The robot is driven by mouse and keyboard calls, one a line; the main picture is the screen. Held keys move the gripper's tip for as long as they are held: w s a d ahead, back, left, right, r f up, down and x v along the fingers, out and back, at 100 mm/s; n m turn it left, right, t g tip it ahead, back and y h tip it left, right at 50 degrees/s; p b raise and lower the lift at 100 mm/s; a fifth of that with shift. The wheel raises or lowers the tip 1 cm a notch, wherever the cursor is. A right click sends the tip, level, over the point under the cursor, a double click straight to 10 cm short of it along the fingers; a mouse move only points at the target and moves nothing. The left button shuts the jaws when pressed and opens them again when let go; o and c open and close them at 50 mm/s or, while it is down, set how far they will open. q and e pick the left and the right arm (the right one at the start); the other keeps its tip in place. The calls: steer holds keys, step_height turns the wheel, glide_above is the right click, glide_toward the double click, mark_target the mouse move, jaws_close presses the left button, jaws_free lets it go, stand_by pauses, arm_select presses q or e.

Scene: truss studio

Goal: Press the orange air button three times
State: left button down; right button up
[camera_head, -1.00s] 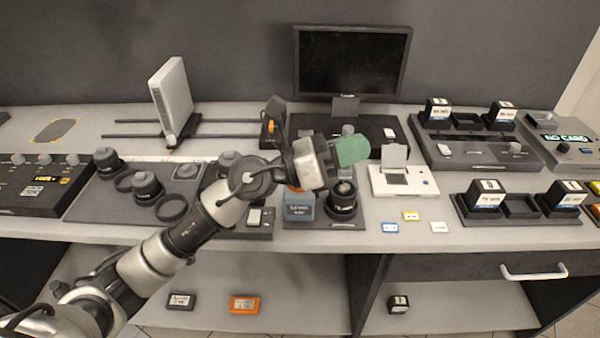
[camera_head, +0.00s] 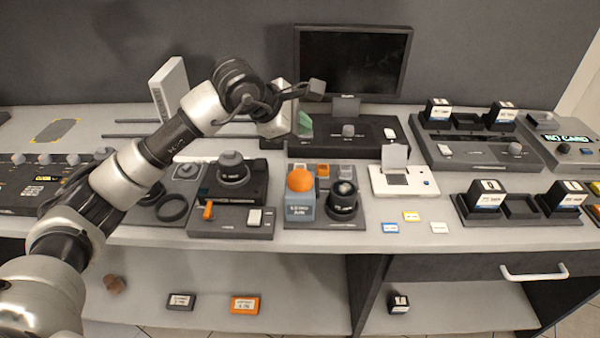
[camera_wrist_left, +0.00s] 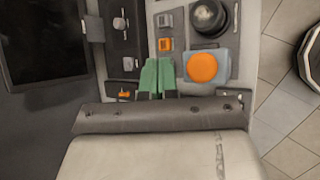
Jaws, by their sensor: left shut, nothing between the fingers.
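The orange air button (camera_head: 300,179) is a round dome on top of a small blue-grey box (camera_head: 300,208) at the front of the counter. It also shows in the left wrist view (camera_wrist_left: 202,67), to the right of the fingers. My left gripper (camera_head: 305,123) is behind and above the button in the head view, apart from it. Its green fingers (camera_wrist_left: 157,78) are shut together with nothing between them. The wrist hides most of the fingers in the head view. My right gripper is not in view.
A dark round knob unit (camera_head: 343,199) stands right beside the button box. A camera-like device (camera_head: 233,178) and a panel with an orange lever (camera_head: 208,211) are at its left. A monitor (camera_head: 352,60) stands behind. A small white laptop-like device (camera_head: 402,180) is to the right.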

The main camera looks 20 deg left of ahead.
arm_select(q)
steer(key=b, duration=0.4)
glide_above(300, 175)
step_height(300, 175, down, 8)
steer(key=shift+r, duration=0.1)
steer(key=shift+f+b, duration=0.5)
steer(key=shift+b, duration=0.05)
steer(key=shift+f, duration=0.1)
stand_by(1.4)
steer(key=shift+f+b, duration=0.3)
steer(key=shift+b, duration=0.25)
steer(key=shift+f+b, duration=0.85)
stand_by(0.6)
stand_by(0.4)
steer(key=shift+r+p, duration=0.6)
steer(key=shift+r, duration=0.6)
steer(key=shift+r, duration=0.15)
